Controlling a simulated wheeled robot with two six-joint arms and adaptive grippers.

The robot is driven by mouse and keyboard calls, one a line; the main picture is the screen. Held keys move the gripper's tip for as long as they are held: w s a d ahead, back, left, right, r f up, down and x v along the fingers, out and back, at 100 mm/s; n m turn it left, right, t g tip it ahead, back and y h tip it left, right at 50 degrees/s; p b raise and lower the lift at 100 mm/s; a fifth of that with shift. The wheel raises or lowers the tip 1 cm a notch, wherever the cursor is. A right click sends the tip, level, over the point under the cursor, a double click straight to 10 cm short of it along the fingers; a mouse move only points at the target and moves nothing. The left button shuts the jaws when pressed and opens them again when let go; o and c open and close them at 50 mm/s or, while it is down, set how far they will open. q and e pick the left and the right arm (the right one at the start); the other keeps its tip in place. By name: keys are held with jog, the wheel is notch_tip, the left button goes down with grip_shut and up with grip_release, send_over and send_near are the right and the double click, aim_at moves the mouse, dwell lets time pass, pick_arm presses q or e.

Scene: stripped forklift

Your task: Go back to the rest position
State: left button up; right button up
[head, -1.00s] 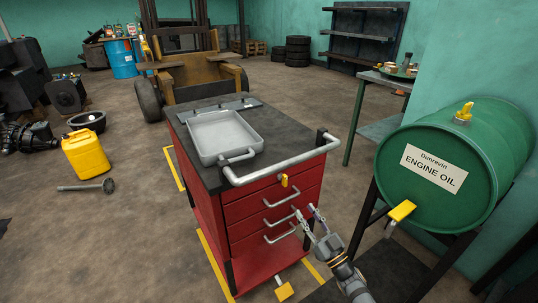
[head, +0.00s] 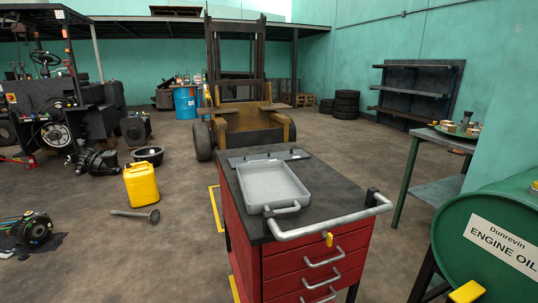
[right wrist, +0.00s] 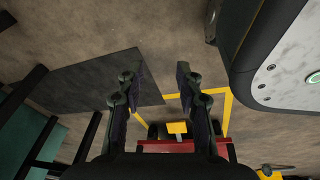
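My right gripper (right wrist: 158,78) shows in the right wrist view with its two fingers apart and nothing between them. Bare floor and a dark mat lie beyond the fingers. The lower edge of the red tool cart (right wrist: 185,147) is near the bottom of that view. In the head view neither gripper shows. The red tool cart (head: 318,262) stands in front of me with its drawers shut and a grey tray (head: 272,183) on top.
A green engine oil drum (head: 480,235) stands close on the right, beside a workbench (head: 440,190). A yellow jerrycan (head: 141,185) and a metal shaft (head: 135,213) are on the floor at left. The stripped forklift (head: 245,118) is behind the cart. Open floor lies left of the cart.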

jog(key=s+g, duration=0.1)
jog(key=s, duration=0.4)
notch_tip(320, 180, up, 13)
jog(key=p, duration=1.3)
jog(key=shift+s+a+f+p, duration=0.15)
jog(key=shift+a+p, duration=0.15)
jog(key=shift+p, duration=0.1)
jog(key=shift+f, duration=0.1)
